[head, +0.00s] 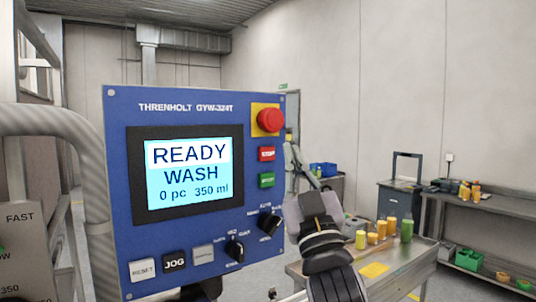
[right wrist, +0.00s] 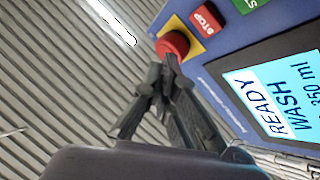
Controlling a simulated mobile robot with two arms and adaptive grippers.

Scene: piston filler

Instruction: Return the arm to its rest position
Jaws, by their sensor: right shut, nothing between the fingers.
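My right gripper (head: 292,150) is raised just right of the blue control panel (head: 190,112) in the head view, with its forearm coming up from below. In the right wrist view, the fingers of my right gripper (right wrist: 168,68) are shut with nothing between them. The red emergency stop button (right wrist: 173,44) appears just beyond the fingertips there; I cannot tell the exact gap. It also shows at the panel's top right in the head view (head: 270,120). My left gripper is not recognisable in these views.
The panel screen (head: 188,170) reads READY, WASH, 0 pc, 350 ml. A metal table (head: 402,262) with several yellow and green bottles stands right of my forearm. A grey shelf (head: 500,207) is at the far right. A thick pipe frame (head: 60,122) stands left of the panel.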

